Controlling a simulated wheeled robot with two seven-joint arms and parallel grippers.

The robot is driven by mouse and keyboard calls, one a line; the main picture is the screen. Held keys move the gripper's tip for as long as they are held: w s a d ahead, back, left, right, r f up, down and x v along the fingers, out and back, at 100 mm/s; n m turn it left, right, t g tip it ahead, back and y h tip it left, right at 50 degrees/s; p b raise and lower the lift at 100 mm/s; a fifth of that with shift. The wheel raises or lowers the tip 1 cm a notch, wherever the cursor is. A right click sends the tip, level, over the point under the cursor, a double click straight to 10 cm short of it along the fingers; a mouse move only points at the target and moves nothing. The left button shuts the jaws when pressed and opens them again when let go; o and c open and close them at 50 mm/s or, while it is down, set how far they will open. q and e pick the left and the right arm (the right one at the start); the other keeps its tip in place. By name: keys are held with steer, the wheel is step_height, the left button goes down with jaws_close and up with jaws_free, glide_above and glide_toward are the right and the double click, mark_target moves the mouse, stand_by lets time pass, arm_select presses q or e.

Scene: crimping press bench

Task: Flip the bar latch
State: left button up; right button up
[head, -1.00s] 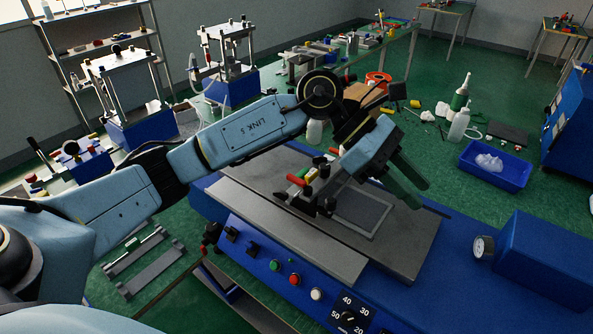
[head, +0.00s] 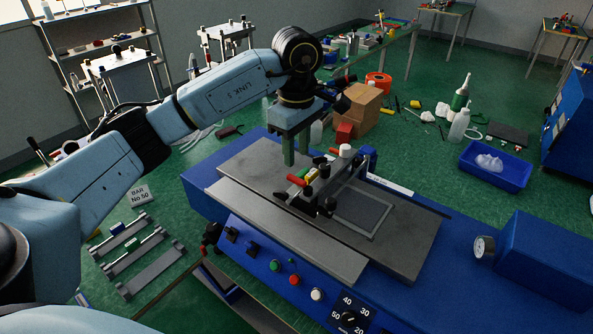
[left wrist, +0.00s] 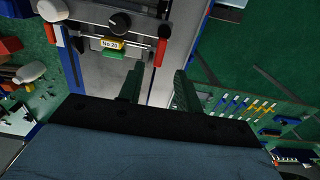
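The blue press (head: 300,250) has a grey bed (head: 265,170) with a clamp assembly (head: 322,190) of black knobs and red-tipped levers. One red lever (head: 297,180) lies at the near side; another sits farther back. I cannot tell which part is the bar latch. In the left wrist view, a bar tagged No.20 (left wrist: 110,44) lies between a left red handle (left wrist: 50,33) and a right red handle (left wrist: 161,52), beside a black knob (left wrist: 120,22). My right gripper is out of view.
A white knob (head: 345,150) stands at the back of the clamp. Spare bars (head: 135,245) lie at the left beside a BAR No 50 card (head: 139,196). A cardboard box (head: 360,103) stands behind the press. A blue tray (head: 494,167) is at right.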

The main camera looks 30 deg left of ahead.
mark_target(296, 178)
arm_select(q)
step_height(296, 178, down, 6)
steer(key=shift+f+p, duration=0.1)
steer(key=shift+p, duration=0.25)
steer(key=shift+c, duration=0.2)
jaws_close()
